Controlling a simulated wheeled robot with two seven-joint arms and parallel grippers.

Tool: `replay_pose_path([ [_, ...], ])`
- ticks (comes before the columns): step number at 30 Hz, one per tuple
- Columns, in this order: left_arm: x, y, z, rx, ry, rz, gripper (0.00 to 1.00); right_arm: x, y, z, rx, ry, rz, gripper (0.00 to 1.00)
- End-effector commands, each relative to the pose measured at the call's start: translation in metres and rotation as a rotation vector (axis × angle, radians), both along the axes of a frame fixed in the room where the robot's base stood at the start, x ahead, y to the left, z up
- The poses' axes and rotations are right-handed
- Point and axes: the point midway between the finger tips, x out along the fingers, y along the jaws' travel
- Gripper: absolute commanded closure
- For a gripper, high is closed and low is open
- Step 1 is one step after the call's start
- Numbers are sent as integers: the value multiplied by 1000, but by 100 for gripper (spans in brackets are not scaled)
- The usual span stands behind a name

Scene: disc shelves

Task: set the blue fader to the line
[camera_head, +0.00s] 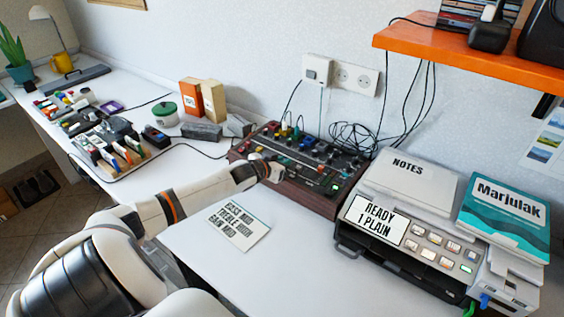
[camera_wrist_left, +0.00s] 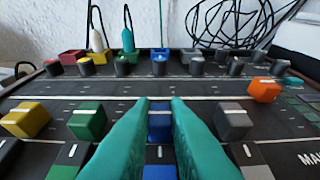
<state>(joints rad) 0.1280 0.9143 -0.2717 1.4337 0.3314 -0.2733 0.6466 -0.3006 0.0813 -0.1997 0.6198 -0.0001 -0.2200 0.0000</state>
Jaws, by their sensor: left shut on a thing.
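The mixer (camera_head: 323,204) has a dark panel with wooden sides and stands against the wall. In the left wrist view the blue fader (camera_wrist_left: 160,123) sits between the two green fingers of my left gripper (camera_wrist_left: 162,104), which is shut on it. A long white line (camera_wrist_left: 215,97) runs across the panel just behind the fader caps. The blue cap appears slightly on the near side of it; the fingers hide part of the cap's surroundings. In the head view my left gripper (camera_head: 271,172) is over the mixer's left front part. My right gripper is out of view.
Yellow (camera_wrist_left: 27,119), green (camera_wrist_left: 88,122), grey (camera_wrist_left: 232,121) and orange (camera_wrist_left: 264,90) faders flank the blue one. Knobs and plugged cables stand behind. A printer (camera_head: 400,225) is to the right; a printed card (camera_head: 238,227) lies on the desk in front.

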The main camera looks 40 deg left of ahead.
Motion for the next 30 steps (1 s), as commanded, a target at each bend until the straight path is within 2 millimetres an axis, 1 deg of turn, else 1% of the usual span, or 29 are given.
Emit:
replay_pose_path([
  [4, 5, 0, -1, -2, -1, 0, 100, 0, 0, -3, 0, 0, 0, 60],
  [12, 34, 3, -1, -1, -3, -1, 100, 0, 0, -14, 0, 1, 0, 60],
  [15, 39, 4, -1, -2, -2, 0, 100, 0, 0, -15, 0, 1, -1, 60],
  [25, 40, 4, 0, 0, 0, -1, 100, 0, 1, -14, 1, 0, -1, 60],
  [26, 40, 4, 0, 0, 0, -1, 81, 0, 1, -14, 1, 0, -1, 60],
  [27, 40, 4, 0, 0, 0, -1, 74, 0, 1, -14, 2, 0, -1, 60],
  [29, 40, 4, 0, 0, 0, -1, 64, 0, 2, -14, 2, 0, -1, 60],
  [30, 40, 4, 0, 0, 0, -1, 64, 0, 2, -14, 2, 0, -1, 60],
])
